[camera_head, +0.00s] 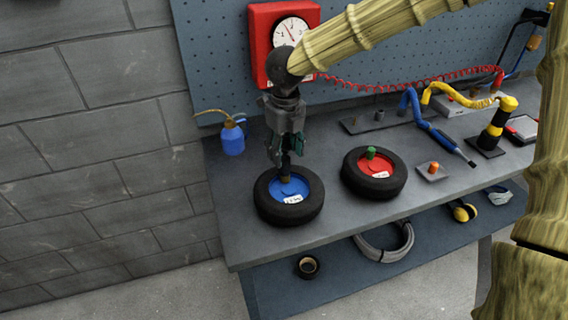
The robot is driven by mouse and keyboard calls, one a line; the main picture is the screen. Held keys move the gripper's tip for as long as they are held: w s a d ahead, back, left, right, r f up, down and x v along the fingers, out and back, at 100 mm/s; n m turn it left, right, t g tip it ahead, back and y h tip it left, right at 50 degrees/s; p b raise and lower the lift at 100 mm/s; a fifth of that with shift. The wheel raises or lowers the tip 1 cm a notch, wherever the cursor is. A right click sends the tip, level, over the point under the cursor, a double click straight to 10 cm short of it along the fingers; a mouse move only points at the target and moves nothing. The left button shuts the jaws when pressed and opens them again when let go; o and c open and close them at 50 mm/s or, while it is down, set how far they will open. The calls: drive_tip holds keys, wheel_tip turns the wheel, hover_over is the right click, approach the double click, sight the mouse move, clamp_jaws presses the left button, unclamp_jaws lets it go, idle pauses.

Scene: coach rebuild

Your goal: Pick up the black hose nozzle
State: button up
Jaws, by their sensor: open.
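My gripper (286,158) points down over the tyre with the blue hub (305,187) at the left of the bench. Its jaws are open. A small black upright piece (286,172) with a brownish lower end shows at the fingertips, above the blue hub. It looks like the black hose nozzle, but it is too small to be sure. The fingers partly hide it, and I cannot tell whether they touch it.
A tyre with a red hub and green cap (370,153) lies to the right. A blue oil can (232,138) stands left. A red gauge box (262,42) is behind my gripper. The bench front (340,222) is clear.

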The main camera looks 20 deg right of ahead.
sight(283, 155)
drive_tip(key=shift+s+f, duration=0.3)
drive_tip(key=w+f, duration=0.2)
drive_tip(key=f, duration=0.1)
drive_tip(key=shift+w, duration=0.1)
drive_tip(key=shift+s+d+f+p, duration=0.1)
drive_tip(key=shift+s+f+p, duration=0.3)
drive_tip(key=shift+f, duration=0.2)
drive_tip(key=shift+s+d+f+p, duration=0.1)
drive_tip(key=shift+s+f+p, duration=0.25)
drive_tip(key=shift+f, duration=0.25)
drive_tip(key=shift+w+a+f, duration=0.1)
drive_tip(key=shift+w+f, duration=0.1)
drive_tip(key=shift+f, duration=0.3)
drive_tip(key=shift+w+f, duration=0.15)
drive_tip(key=shift+f, duration=0.3)
drive_tip(key=shift+s+r, duration=0.15)
drive_tip(key=shift+s, duration=0.05)
clamp_jaws()
